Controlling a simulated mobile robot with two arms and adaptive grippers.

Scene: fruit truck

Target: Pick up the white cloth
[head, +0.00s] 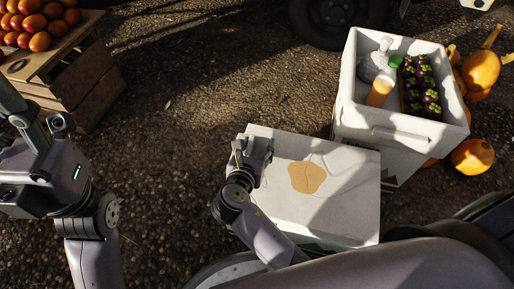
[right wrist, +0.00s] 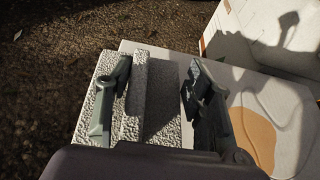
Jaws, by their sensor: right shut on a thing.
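The white cloth (right wrist: 160,95) shows in the right wrist view as a thick, folded, rough-textured piece lying at the left edge of a white box top. My right gripper (head: 252,150) is at the left end of that box top in the head view. In the right wrist view its fingers (right wrist: 155,100) stand on either side of the cloth's raised fold, and it is shut on the cloth. In the head view the cloth is mostly hidden by the gripper. My left gripper (head: 18,108) is at the left edge, partly cut off, and its fingers are not clear.
The white box top (head: 340,190) has an orange-brown spill (head: 307,177). A white cooler (head: 405,135) behind it holds bottles and a tray of dark purple fruit. Orange pumpkins (head: 472,157) lie at right. A wooden fruit crate (head: 75,80) stands at left. Gravel between is clear.

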